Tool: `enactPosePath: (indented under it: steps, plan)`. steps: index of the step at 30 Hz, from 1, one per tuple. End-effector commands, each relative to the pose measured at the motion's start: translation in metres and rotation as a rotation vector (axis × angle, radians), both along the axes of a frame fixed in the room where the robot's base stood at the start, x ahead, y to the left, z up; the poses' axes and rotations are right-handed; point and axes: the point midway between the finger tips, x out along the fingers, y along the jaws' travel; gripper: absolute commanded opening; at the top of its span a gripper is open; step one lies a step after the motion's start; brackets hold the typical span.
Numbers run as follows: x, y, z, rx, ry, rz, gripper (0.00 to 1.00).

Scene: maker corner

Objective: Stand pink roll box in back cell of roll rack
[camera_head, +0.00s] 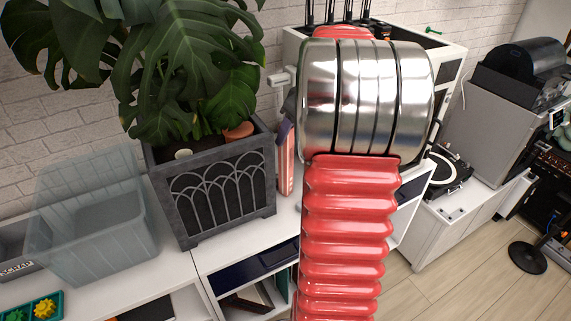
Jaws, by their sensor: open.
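My red ribbed arm (345,235) with its wide silver band (365,97) fills the middle of the view. My gripper does not show; the arm hides what lies behind it. A narrow pink upright thing (286,174) stands on the white cabinet top, between the planter and my arm. It may be the pink roll box, but it is partly covered and I cannot tell for sure. A purple piece shows at its upper end. I cannot make out the roll rack or its back cell.
A dark planter (222,192) with a large leafy plant stands left of my arm. Further left are a clear grey bin (95,220) and a teal tray (35,308). A white-framed machine (452,55) is behind my arm. A turntable (450,170) stands right.

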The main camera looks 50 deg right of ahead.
Motion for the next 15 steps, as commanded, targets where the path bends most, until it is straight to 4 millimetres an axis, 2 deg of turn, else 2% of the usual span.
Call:
enactPosePath:
  steps: [7, 15]
  plan:
    - [0.013, 0.002, -0.029, 0.002, 0.001, 0.001, 0.5]
    - [0.015, 0.001, -0.034, 0.0, 0.0, 0.0, 0.5]
